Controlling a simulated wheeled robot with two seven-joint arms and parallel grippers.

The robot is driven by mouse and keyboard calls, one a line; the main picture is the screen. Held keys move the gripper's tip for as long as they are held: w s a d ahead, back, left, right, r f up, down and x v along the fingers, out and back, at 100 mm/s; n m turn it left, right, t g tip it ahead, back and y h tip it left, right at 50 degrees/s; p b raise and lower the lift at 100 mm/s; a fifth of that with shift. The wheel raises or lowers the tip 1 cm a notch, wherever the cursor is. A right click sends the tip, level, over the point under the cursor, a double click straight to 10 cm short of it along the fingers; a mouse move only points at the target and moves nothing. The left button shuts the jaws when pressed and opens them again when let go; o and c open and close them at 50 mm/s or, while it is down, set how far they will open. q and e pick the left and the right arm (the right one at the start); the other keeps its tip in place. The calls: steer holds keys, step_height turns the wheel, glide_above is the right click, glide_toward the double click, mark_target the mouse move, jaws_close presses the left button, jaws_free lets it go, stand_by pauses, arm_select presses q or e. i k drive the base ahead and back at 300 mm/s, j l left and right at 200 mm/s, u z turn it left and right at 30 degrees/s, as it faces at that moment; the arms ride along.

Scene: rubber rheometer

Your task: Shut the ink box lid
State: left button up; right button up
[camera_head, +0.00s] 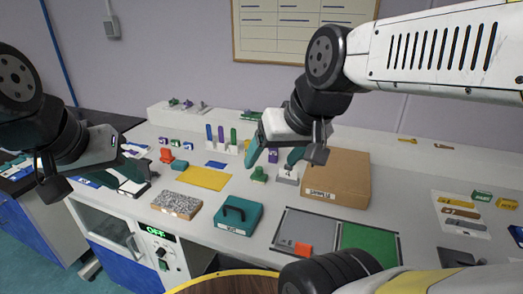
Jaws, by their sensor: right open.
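A teal box (239,221) with a black handle on top and a small white label stands on the bench; the label is too small to read surely, and I cannot tell for certain that it is the ink box. Its top looks flat. My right gripper (277,152) is open above the bench, behind and to the right of this box in the picture, apart from it. My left gripper (123,170) is over the bench's left end, well away from the teal box. Its fingertips are unclear, and I see nothing held in it.
A cardboard box (338,184) stands right of my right gripper. A green stamp (258,175), a yellow sheet (203,178) and a speckled block (176,204) lie near the teal box. Grey and green mats (370,243) lie front right. A round wooden top (228,285) is in front.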

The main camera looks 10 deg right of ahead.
mark_target(143, 165)
steer(key=k+j, duration=0.1)
steer(key=j, duration=0.15)
steer(key=i+j, duration=0.15)
steer(key=j, duration=0.2)
steer(key=i+j+u, duration=0.1)
steer(key=i+j+z, duration=0.1)
steer(key=i+j, duration=0.35)
